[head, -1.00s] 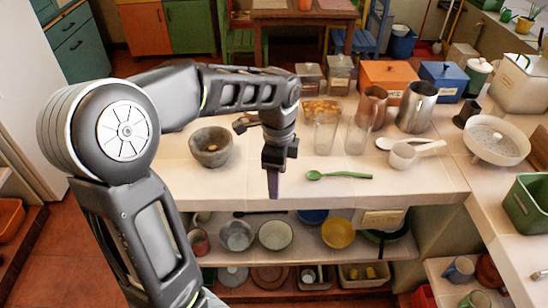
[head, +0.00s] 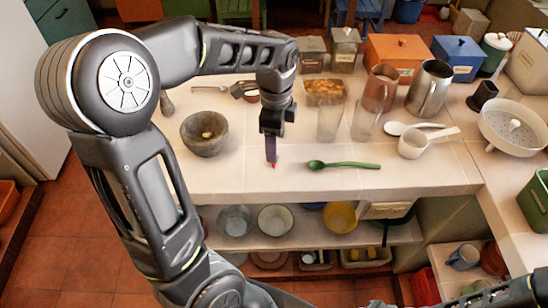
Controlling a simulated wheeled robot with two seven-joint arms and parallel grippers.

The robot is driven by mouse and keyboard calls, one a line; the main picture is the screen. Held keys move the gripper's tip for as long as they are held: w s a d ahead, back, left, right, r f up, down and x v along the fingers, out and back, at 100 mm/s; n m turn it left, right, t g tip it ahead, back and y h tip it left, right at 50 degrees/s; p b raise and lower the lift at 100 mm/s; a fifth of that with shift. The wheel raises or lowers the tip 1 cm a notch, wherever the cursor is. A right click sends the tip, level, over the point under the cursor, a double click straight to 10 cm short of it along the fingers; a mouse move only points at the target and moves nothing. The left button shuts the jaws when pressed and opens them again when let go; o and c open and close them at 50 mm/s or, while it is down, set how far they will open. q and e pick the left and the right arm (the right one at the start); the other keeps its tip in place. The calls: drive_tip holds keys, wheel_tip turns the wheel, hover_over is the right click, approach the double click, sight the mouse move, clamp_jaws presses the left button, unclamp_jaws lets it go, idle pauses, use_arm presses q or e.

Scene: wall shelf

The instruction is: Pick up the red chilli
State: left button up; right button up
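A small bit of red, the red chilli (head: 274,165), shows at the fingertips of my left gripper (head: 271,158), low over the pale counter near its front edge. Most of the chilli is hidden by the fingers. The gripper points down and is seen edge-on, so I cannot tell whether its fingers are apart or shut on the chilli. At the bottom right, part of my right arm shows, with a dark tip (head: 378,303) at the frame edge; its finger state is unclear.
A grey stone bowl (head: 205,133) stands left of the gripper, and a green spoon (head: 343,165) lies to the right. Clear glasses (head: 330,121) stand behind. Metal jugs (head: 428,88) and a white measuring cup (head: 414,145) are further right. Dishes (head: 275,220) fill the lower shelf.

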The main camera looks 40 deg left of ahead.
use_arm(q)
drive_tip(key=shift+f, duration=0.45)
wheel_tip(320, 180, down, 5)
drive_tip(key=shift+a+f+p, duration=0.1)
drive_tip(key=shift+p, duration=0.65)
drive_tip(key=shift+c, duration=0.4)
drive_tip(key=c, duration=1.2)
